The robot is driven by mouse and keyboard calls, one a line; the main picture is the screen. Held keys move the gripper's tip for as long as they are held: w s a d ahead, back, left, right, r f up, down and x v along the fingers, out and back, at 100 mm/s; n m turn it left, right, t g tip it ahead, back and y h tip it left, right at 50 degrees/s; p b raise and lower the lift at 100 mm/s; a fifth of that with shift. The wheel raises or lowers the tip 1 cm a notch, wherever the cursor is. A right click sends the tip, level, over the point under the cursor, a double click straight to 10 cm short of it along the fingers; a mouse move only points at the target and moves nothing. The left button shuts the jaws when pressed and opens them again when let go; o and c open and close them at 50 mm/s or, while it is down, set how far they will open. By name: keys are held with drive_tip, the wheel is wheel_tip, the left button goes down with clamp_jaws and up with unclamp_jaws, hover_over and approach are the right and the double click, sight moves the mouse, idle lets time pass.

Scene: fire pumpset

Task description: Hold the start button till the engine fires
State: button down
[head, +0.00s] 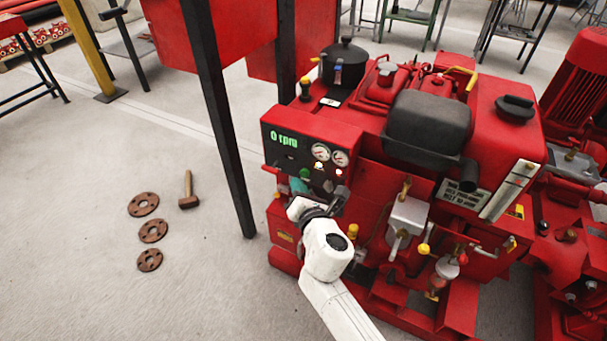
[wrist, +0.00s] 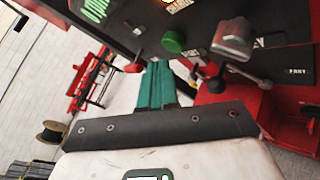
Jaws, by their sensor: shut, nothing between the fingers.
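The red engine's black control panel (head: 290,147) faces left, and its green display (head: 284,139) reads 0 rpm. A round green button (head: 305,173) sits low on the panel; it also shows in the wrist view (wrist: 173,42), just beyond my fingertips. My gripper (head: 297,184) has teal fingers, shut and empty, close in front of the panel's lower part. In the wrist view the fingers (wrist: 160,70) point at the panel, slightly below and left of the green button. I cannot tell whether they touch anything. The button appears unobstructed in the wrist view.
Two gauges (head: 330,155) sit on the panel. A black post (head: 222,120) stands left of the engine.

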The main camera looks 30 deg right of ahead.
drive_tip(key=shift+w+d, duration=0.1)
idle(0.3)
drive_tip(key=shift+w+d, duration=0.15)
drive_tip(key=shift+d, duration=0.1)
drive_tip(key=shift+w+d, duration=0.25)
drive_tip(key=shift+d, duration=0.15)
idle(2.3)
idle(1.2)
drive_tip(key=shift+s+a, duration=0.5)
drive_tip(key=shift+a, duration=0.2)
drive_tip(key=s+a, duration=0.1)
drive_tip(key=a, duration=0.1)
drive_tip(key=s+a, duration=0.2)
idle(0.4)
idle(0.4)
